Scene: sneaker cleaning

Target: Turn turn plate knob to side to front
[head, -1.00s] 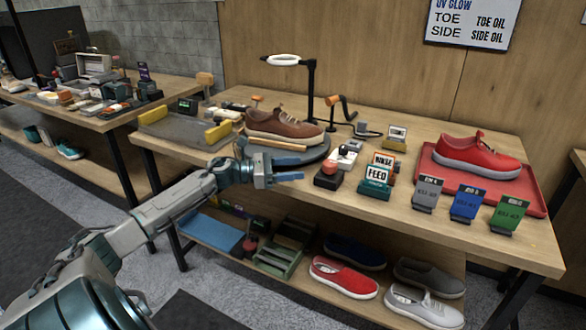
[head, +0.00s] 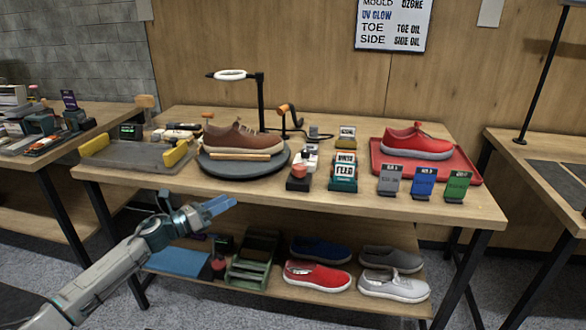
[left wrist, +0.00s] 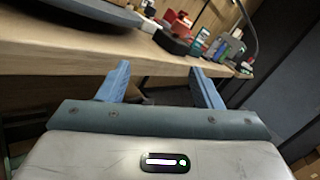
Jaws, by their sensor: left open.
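A round dark grey turn plate (head: 215,167) lies on the table and bears a brown sneaker (head: 240,139) with a pale sole, its toe to the right. A light wooden bar (head: 241,156) lies along the plate's front side, which may be the knob; I cannot tell. The plate's edge also shows at the upper left of the left wrist view (left wrist: 95,12). My left gripper (head: 222,203) is open and empty, with blue fingers, in front of and below the table's front edge, apart from the plate. It also shows in the left wrist view (left wrist: 160,85). My right gripper is not in view.
A red tray (head: 378,165) holds a red sneaker (head: 415,141). A lower shelf (head: 330,292) holds several shoes.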

